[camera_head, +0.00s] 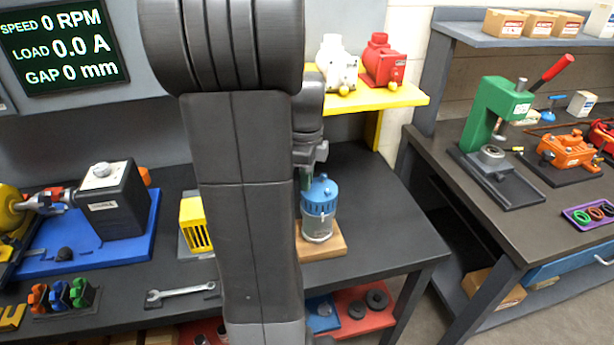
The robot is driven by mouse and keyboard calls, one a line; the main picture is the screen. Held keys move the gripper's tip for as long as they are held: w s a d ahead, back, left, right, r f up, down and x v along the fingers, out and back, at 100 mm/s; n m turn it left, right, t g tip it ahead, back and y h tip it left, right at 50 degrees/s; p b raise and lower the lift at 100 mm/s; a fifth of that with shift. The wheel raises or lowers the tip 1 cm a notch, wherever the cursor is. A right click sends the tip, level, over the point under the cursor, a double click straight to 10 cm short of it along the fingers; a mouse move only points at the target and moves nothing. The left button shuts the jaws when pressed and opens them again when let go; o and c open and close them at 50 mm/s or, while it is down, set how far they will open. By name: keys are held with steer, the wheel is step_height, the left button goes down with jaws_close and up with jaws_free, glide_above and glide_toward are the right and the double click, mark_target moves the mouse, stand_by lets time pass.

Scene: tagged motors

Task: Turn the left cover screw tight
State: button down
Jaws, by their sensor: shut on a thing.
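A motor with a blue top cover (320,193) and a silver-grey body (318,226) stands upright on a wooden block (326,246) on the dark workbench. My gripper (307,184) points down at the left side of the blue cover. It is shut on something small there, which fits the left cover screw. The screw itself is too small and too covered to make out. My arm crosses the middle of the view and hides the motor's left edge and part of the gripper.
A yellow slotted part (196,226) stands left of my arm, and a wrench (180,291) lies in front of it. A yellow shelf (385,97) with a white motor (337,62) and a red motor (382,60) is behind. The bench right of the motor is clear.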

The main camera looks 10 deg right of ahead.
steer(key=shift+w+r, duration=0.15)
steer(key=shift+r, duration=0.05)
steer(key=c, duration=1.5)
jaws_free()
steer(key=shift+o, duration=0.6)
steer(key=shift+f, duration=0.1)
step_height(320, 180, up, 14)
steer(key=shift+b, duration=0.4)
steer(key=shift+a+f, duration=0.1)
steer(key=shift+f, duration=0.05)
step_height(320, 180, down, 14)
steer(key=shift+r+p, duration=0.1)
steer(key=shift+p, duration=0.3)
steer(key=shift+r, duration=0.1)
